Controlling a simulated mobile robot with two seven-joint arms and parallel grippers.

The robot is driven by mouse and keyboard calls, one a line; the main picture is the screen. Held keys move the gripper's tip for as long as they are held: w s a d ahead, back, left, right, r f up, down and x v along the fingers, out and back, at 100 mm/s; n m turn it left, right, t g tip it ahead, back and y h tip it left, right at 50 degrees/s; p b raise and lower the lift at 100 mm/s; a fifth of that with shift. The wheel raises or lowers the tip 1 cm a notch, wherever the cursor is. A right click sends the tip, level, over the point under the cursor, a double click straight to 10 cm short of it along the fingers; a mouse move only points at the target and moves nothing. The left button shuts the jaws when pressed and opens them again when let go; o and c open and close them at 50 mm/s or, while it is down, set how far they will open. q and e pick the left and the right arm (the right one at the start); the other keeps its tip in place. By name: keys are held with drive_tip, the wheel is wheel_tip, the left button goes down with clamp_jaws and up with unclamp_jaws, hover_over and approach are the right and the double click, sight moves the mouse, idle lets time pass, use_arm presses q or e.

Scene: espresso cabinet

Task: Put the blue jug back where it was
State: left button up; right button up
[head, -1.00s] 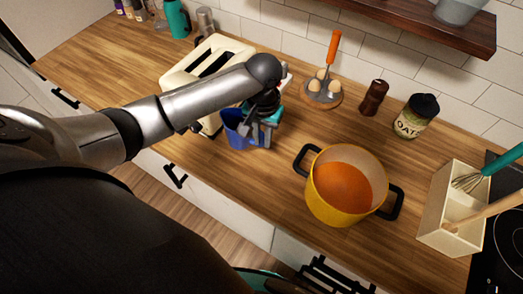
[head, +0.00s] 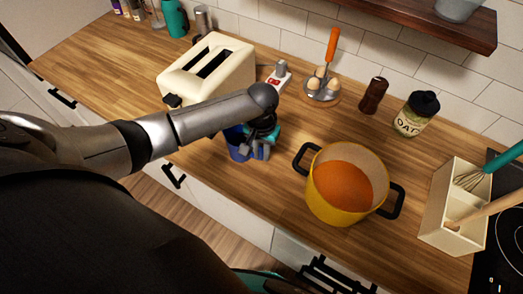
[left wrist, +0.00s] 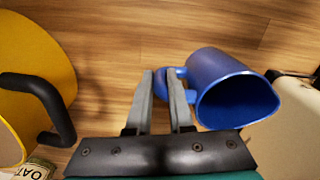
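The blue jug (head: 236,142) is near the front edge of the wooden counter, partly hidden by my left arm in the head view. My left gripper (head: 262,153) is just to its right. In the left wrist view the jug (left wrist: 215,75) lies to the right of my left gripper (left wrist: 161,75), its open mouth towards the camera. Its handle (left wrist: 160,84) is between the two fingers, and the gripper looks shut on it. Whether the jug touches the counter is unclear. My right gripper is not in view.
A cream toaster (head: 235,61) stands behind the jug. A yellow pot (head: 335,207) of orange soup stands to the right. An egg holder (head: 320,93), a pepper mill (head: 373,97) and an oats jar (head: 415,116) line the back.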

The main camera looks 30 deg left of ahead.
use_arm(q)
drive_tip(key=o, duration=0.4)
wheel_tip(320, 180, up, 12)
drive_tip(key=shift+r+p, duration=0.2)
drive_tip(key=shift+p, duration=0.6)
